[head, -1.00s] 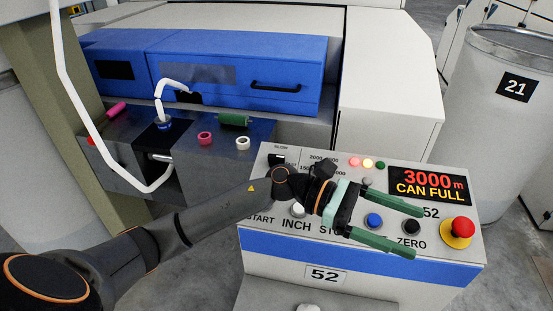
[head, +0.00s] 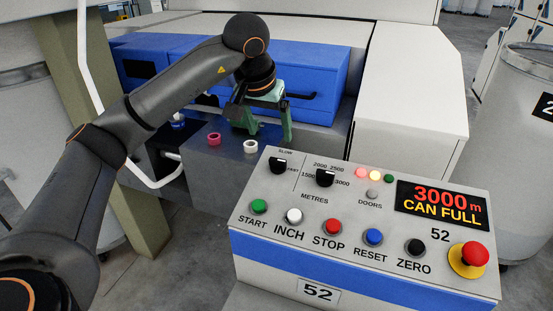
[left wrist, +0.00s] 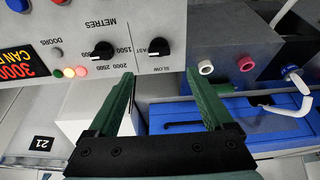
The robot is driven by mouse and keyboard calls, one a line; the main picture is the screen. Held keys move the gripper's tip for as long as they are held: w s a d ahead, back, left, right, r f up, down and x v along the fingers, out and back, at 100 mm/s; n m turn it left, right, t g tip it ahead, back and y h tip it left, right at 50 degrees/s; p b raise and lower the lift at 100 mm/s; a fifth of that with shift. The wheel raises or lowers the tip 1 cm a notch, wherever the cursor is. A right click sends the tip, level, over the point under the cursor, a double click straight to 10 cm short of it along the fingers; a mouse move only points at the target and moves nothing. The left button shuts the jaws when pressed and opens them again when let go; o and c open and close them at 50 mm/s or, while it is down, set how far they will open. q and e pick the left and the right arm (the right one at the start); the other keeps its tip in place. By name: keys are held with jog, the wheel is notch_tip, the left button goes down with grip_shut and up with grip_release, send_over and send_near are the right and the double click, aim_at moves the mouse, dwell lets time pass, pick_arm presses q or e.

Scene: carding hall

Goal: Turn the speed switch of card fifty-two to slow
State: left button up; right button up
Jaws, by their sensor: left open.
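The speed switch (head: 278,165) of card fifty-two is a black knob at the panel's upper left, with SLOW printed above it and FAST to its right. It also shows in the left wrist view (left wrist: 158,48). I cannot tell surely which word it points at. My left gripper (head: 264,136) is open and empty, with green fingers pointing down, behind the switch in the head view. In the left wrist view the knob shows beyond and between the fingertips (left wrist: 160,76), apart from them. My right gripper is not in view.
The metres knob (head: 325,178) is right of the switch. START (head: 259,206), other push-buttons and a red emergency button (head: 474,254) line the panel (head: 385,255). The display (head: 442,206) reads 3000 m CAN FULL.

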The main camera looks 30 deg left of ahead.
aim_at(277, 160)
pick_arm(q)
jog(key=x, duration=1.1)
jog(key=shift+d+f+b, duration=0.1)
jog(key=shift+f+b, duration=0.05)
jog(key=shift+b, duration=0.2)
jog(key=shift+c, duration=0.2)
grip_shut()
